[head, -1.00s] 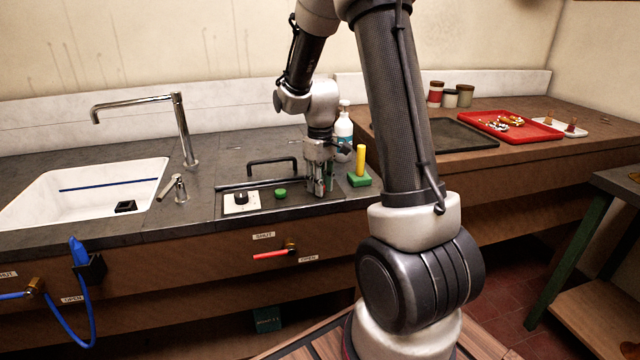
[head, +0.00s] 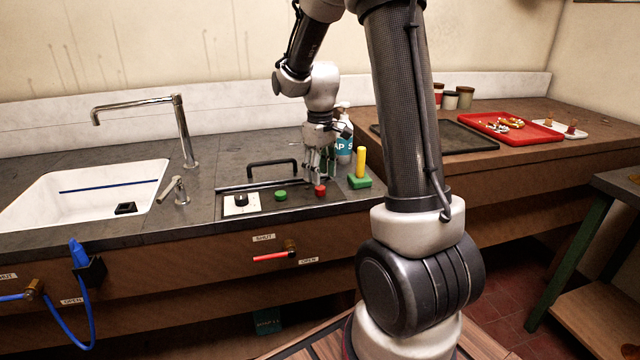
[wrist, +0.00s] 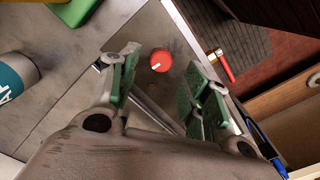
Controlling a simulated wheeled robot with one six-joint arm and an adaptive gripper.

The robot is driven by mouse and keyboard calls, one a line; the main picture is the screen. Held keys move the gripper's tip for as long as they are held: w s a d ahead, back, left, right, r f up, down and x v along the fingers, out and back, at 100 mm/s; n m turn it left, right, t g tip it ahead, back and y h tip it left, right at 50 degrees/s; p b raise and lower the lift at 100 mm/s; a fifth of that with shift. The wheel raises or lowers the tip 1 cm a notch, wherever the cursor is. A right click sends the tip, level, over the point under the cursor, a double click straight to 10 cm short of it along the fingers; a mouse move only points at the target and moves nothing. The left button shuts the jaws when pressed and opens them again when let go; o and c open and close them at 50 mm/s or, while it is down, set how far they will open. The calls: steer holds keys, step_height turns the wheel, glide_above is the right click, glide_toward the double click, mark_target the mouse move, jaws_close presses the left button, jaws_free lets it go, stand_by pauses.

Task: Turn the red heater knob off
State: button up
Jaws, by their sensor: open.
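The red heater knob (head: 320,190) is a round red knob on the dark counter panel, right of a green knob (head: 280,195). In the wrist view the red knob (wrist: 160,61) has a short white mark on its top, near the rim. My gripper (head: 321,174) is open and empty, above and just behind the knob in the head view. Its green-padded fingers (wrist: 164,78) stand apart in the wrist view, with the knob visible between and beyond their tips. The knob is apart from the fingers.
A green block with a yellow peg (head: 360,182) stands close right, a soap bottle (head: 343,143) behind. Below is a red lever (head: 272,257).

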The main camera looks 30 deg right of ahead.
step_height(320, 180, up, 8)
steer(key=shift+f, duration=0.2)
steer(key=m, duration=0.6)
glide_above(320, 187)
step_height(320, 187, down, 4)
steer(key=shift+f, duration=0.25)
step_height(320, 187, down, 7)
steer(key=shift+w+f, duration=0.1)
steer(key=shift+n, duration=0.3)
jaws_close()
